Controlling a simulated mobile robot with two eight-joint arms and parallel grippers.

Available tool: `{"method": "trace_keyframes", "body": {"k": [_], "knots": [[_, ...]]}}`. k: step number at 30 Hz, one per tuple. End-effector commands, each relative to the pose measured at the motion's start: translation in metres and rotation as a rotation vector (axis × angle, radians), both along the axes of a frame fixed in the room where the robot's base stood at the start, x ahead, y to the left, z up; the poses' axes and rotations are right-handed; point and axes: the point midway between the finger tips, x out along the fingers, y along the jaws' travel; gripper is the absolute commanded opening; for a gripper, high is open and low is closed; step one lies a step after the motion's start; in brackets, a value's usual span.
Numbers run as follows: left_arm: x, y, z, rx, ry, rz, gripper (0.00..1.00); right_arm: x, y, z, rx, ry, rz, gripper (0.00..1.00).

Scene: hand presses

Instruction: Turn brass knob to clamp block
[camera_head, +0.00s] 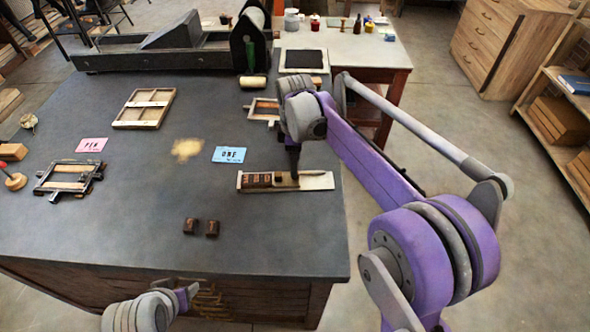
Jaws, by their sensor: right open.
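A shallow, light-edged tray (318,181) lies on the dark tabletop, with a row of dark brown letter blocks (262,180) in its left part. My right gripper (294,174) points down over the tray, just right of the blocks. It is open, with its fingertips at or just above the tray; contact cannot be told. I cannot make out a brass knob; it may be hidden by the gripper or too small. Two loose dark blocks (190,226) stand nearer the front edge. My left gripper (187,297) is low at the front edge, its fingers unclear.
A pink card (91,145), a blue card (229,155), a wooden frame (144,108) and a dark-cornered frame (68,180) lie on the table (130,225). A large press (180,45) stands at the back. The front middle is mostly clear.

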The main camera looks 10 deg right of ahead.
Motion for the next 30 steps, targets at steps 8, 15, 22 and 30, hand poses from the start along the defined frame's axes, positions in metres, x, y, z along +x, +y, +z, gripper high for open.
{"method": "trace_keyframes", "body": {"k": [8,15,22,30], "knots": [[-0.001,0.0,-0.002,0.0,0.001,0.0,0.57,0.001,-0.001,-0.037,0.0,-0.001,-0.001,0.58],[-0.001,0.0,-0.002,0.0,0.002,0.0,0.57,0.001,-0.001,-0.042,0.0,-0.001,-0.001,0.58],[-0.001,0.0,-0.002,0.0,0.001,0.0,0.57,0.001,0.0,-0.042,0.0,-0.001,-0.001,0.4],[-0.001,0.0,-0.002,0.0,0.002,0.0,0.57,0.001,0.0,-0.042,0.0,-0.001,-0.001,0.0]]}}
